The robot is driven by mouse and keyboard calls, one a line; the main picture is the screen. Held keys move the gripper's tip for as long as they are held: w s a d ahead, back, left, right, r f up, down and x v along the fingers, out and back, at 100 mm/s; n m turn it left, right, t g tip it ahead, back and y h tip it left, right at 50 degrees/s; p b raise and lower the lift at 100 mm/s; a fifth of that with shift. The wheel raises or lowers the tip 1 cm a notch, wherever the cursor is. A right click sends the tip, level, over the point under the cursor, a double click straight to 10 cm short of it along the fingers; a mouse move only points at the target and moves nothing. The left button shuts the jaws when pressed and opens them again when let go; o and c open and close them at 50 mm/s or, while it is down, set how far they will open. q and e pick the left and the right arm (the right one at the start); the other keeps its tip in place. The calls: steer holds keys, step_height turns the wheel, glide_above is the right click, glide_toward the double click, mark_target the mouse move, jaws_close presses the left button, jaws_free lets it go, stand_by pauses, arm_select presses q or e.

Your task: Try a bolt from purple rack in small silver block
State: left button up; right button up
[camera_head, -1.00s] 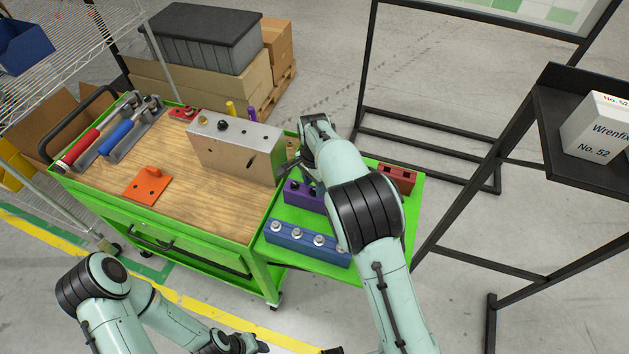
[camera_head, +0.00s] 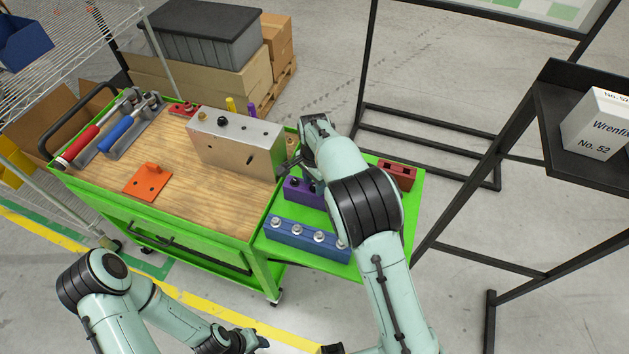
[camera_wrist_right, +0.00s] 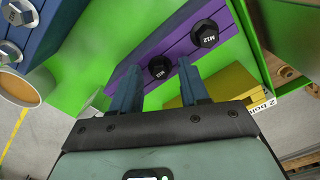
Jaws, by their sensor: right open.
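The purple rack (camera_head: 300,194) stands on the green side shelf, partly hidden by my right arm. In the right wrist view it holds a dark hex bolt marked M12 (camera_wrist_right: 205,33) and another dark bolt (camera_wrist_right: 160,67) whose mark I cannot read surely. My right gripper (camera_wrist_right: 157,78) is open, its two fingers pointing at the rack with the second bolt between and just beyond their tips. Nothing is held. A silver block (camera_head: 236,145) with holes in its top and front stands on the wooden cart top. My left gripper (camera_head: 252,341) is low in the head view, its fingers unclear.
A blue rack (camera_head: 306,241) with several silver bolts is in front of the purple one. A red block (camera_head: 398,175) stands at the shelf's right. A yellow block (camera_wrist_right: 236,86) is beside the purple rack.

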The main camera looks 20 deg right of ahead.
mark_target(314, 185)
jaws_close()
steer(key=shift+r+p, duration=0.8)
steer(key=shift+r, duration=0.85)
steer(key=shift+r+p, duration=0.8)
steer(key=shift+r, duration=1.1)
arm_select(q)
steer(key=shift+t, duration=0.3)
steer(key=w+r, duration=0.4)
steer(key=shift+w+r, duration=0.1)
